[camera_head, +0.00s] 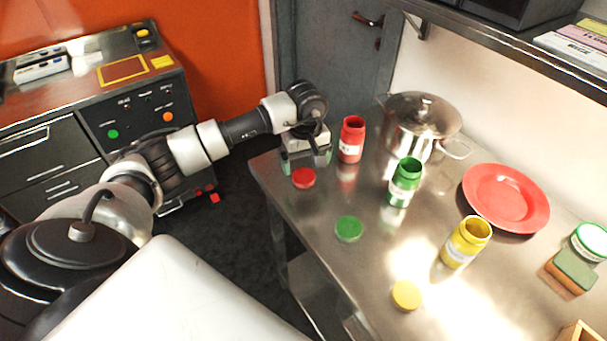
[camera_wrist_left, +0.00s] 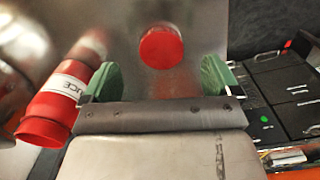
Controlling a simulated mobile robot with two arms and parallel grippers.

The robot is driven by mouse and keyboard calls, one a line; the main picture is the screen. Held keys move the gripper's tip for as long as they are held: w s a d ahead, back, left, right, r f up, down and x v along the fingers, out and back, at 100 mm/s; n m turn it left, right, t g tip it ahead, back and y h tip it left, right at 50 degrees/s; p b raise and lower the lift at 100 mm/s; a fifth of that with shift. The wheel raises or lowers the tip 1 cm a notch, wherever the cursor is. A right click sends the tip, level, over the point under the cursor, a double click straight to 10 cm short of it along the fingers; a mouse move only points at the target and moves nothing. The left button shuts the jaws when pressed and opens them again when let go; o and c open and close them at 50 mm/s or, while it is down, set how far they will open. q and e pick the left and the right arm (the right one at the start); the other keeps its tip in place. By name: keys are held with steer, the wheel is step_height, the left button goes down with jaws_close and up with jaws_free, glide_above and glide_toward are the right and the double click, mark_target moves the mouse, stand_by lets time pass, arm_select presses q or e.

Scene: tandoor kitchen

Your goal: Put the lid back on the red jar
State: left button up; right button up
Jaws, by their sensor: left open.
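The red jar (camera_head: 351,139) stands upright and open on the steel table, near its far left corner. It also shows at the left of the left wrist view (camera_wrist_left: 50,104). The red lid (camera_head: 303,178) lies flat on the table in front of the jar, near the left edge. In the left wrist view the red lid (camera_wrist_left: 161,46) appears beyond and between the green fingertips. My left gripper (camera_head: 306,158) is open and empty, above the table beside the jar and close to the lid. My right gripper is not in view.
A green jar (camera_head: 405,182) and a yellow jar (camera_head: 466,242) stand open, with a green lid (camera_head: 349,229) and a yellow lid (camera_head: 407,295) in front of them. A steel pot (camera_head: 421,122) and a red plate (camera_head: 506,197) stand behind. A shelf overhangs at upper right.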

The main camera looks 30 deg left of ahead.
mark_target(304, 177)
arm_select(q)
steer(key=shift+f+p, duration=0.5)
steer(key=shift+f, duration=0.05)
steer(key=f, duration=0.1)
steer(key=f+p, duration=0.1)
steer(key=f, duration=0.1)
steer(key=shift+a+f, duration=0.2)
steer(key=shift+f, duration=0.1)
steer(key=shift+w+f, duration=0.1)
steer(key=shift+f, duration=0.2)
steer(key=c, duration=1)
